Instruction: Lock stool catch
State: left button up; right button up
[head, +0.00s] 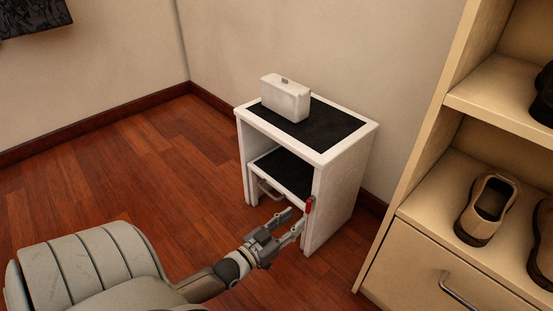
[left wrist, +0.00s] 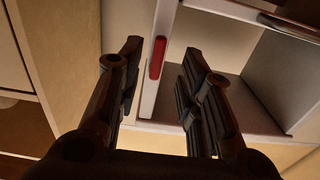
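The white step stool (head: 346,178) with black treads stands against the wall in the head view. Its red catch (head: 310,205) is on the front edge of the right side panel. A grey handle (head: 268,190) is on the lower step's front. My left gripper (head: 290,222) is in front of the stool, close to the catch. In the left wrist view, the red catch (left wrist: 157,58) shows upright on the white panel edge, between and beyond the fingers of my left gripper (left wrist: 160,75). The fingers are apart with nothing between them. My right gripper is out of view.
A white box (head: 286,99) sits on the stool's top tread. A wooden shelf unit (head: 420,215) with shoes and a handled drawer stands at the right. The wooden floor (head: 130,165) left of the stool is clear.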

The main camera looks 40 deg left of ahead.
pick_arm(q)
jog(key=s, duration=0.6)
jog(key=shift+a, duration=0.25)
